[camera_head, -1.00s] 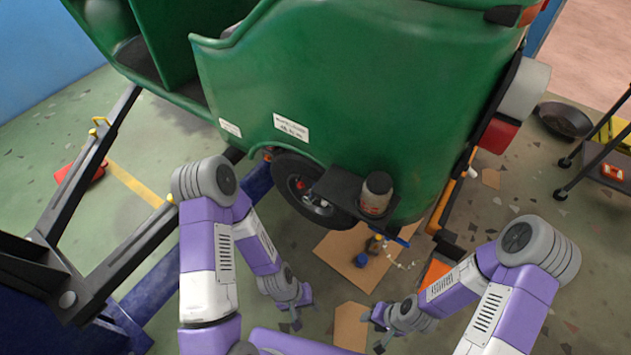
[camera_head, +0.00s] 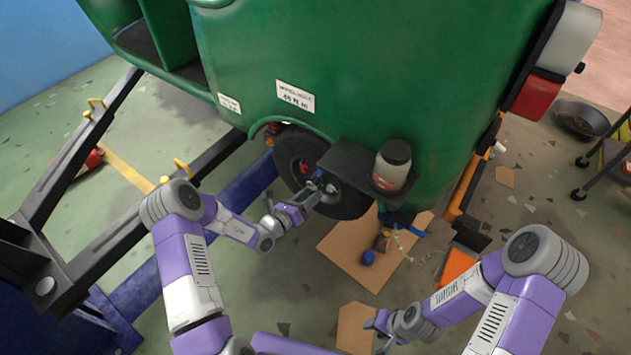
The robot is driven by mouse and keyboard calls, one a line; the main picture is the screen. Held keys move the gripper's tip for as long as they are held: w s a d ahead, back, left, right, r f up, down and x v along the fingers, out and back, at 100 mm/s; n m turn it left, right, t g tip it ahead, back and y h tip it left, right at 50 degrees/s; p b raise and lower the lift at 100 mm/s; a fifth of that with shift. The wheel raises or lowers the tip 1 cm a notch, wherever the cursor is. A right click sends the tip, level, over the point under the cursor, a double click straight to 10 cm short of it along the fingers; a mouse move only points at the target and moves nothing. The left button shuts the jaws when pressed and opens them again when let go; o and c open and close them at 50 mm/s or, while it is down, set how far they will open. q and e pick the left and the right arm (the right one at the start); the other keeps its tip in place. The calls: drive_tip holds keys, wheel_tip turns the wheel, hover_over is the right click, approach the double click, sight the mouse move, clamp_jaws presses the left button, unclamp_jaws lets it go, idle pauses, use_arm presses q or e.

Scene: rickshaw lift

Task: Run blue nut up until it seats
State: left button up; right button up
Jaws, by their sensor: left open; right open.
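The wheel (camera_head: 292,158) sits under the green rickshaw body, with a small red nut (camera_head: 305,167) on its hub. My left gripper (camera_head: 322,188) is open at the right side of the hub, its fingers in front of the wheel face. Small blue spots show around its fingertips, but I cannot tell whether one is the blue nut or whether the fingers touch it. The gripper covers that part of the hub. My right gripper (camera_head: 376,332) is open and low over the floor, away from the wheel.
A black shelf (camera_head: 345,164) with a jar (camera_head: 391,166) juts out just right of the wheel. Cardboard (camera_head: 345,245) lies below, with a small blue-topped item (camera_head: 368,257) on it. The black lift arm (camera_head: 70,165) stands at left. A dark pan (camera_head: 582,120) lies at right.

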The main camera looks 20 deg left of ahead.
sight(319, 172)
use_arm(q)
drive_tip(key=shift+n+t+y, duration=0.7)
drive_tip(key=shift+n+y, duration=0.1)
drive_tip(key=shift+y, duration=0.1)
drive_tip(key=w, duration=0.2)
drive_tip(key=w+b, duration=0.1)
drive_tip(key=w, duration=0.2)
drive_tip(key=w+b, duration=0.1)
drive_tip(key=w, duration=0.1)
drive_tip(key=shift+w+a, duration=0.15)
drive_tip(key=shift+a, duration=0.15)
drive_tip(key=shift+w+d+r, duration=0.15)
drive_tip(key=shift+w+d, duration=0.05)
drive_tip(key=shift+w, duration=0.35)
clamp_jaws()
